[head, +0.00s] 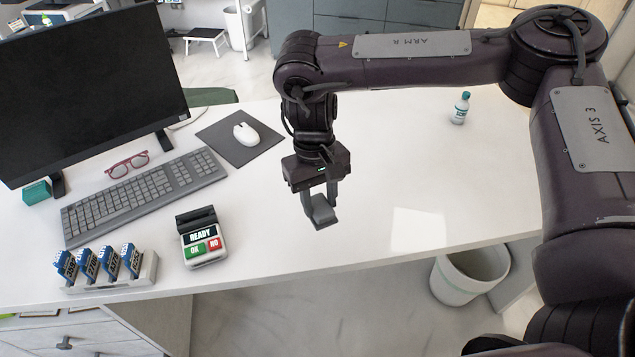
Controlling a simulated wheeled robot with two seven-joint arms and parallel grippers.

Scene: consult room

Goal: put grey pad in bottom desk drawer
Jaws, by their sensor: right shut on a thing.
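My right gripper (321,210) hangs over the white desk (370,180), near its front edge, with its fingers pointing down. It is shut on a small grey block-like pad (323,213), which looks held above the desktop. The desk's drawer unit (95,335) is at the lower left, below the desktop, and shows a pale front with a dark handle (65,343). The frame cuts it off, so I cannot tell which drawer this is or see the bottom drawer. My left gripper is not in view.
A card terminal (204,240), a rack of blue-labelled items (110,280), a keyboard (145,195), red glasses (127,163) and a monitor (90,80) fill the desk's left. A mouse (246,134) lies on a dark mat. A bottle (461,108) stands right. A bin (465,277) stands below.

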